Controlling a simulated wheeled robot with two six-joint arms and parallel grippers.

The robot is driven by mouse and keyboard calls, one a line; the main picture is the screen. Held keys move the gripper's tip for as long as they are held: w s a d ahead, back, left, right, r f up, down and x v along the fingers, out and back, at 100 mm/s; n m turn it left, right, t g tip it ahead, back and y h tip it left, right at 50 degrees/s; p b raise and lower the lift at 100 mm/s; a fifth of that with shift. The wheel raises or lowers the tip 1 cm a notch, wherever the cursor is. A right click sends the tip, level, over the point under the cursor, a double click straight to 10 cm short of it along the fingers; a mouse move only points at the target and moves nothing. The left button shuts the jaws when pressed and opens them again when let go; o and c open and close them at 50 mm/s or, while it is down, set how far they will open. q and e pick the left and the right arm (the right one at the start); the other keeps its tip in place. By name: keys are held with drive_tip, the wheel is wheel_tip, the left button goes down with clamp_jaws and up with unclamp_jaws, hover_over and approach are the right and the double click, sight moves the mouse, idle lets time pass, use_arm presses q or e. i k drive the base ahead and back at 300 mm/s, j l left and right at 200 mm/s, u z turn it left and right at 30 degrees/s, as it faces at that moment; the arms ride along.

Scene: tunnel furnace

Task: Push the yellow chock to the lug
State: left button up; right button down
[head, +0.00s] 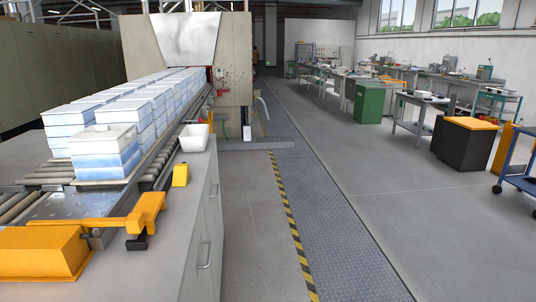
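A small yellow chock (181,175) with a sloped top lies on the grey counter top (186,215), right of the roller line. Nearer, an orange-yellow bracket or arm (147,209) reaches over the counter from the line's end, with a dark fitting (137,240) below its tip. I cannot tell for sure which part is the lug. The chock and the bracket are apart, with bare counter between them. Neither of my grippers shows in the head view.
A white bowl (194,137) stands on the counter beyond the chock. Stacked white-and-blue boxes (104,152) stand on the roller conveyor (22,206) leading into the furnace (183,45). A large orange housing (40,251) is at near left. The floor right of the counter is clear.

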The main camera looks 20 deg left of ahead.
sight(181, 173)
drive_tip(key=i+l, duration=0.15)
drive_tip(key=i, duration=0.25)
drive_tip(key=i+l, duration=0.15)
drive_tip(key=i, duration=0.2)
drive_tip(key=i+l+z, duration=0.1)
drive_tip(key=i, duration=0.3)
drive_tip(key=i+j+u, duration=0.15)
drive_tip(key=i+u, duration=0.75)
drive_tip(key=i, duration=0.15)
drive_tip(key=i+l+u, duration=0.3)
drive_tip(key=i+u, duration=0.15)
drive_tip(key=i, duration=0.05)
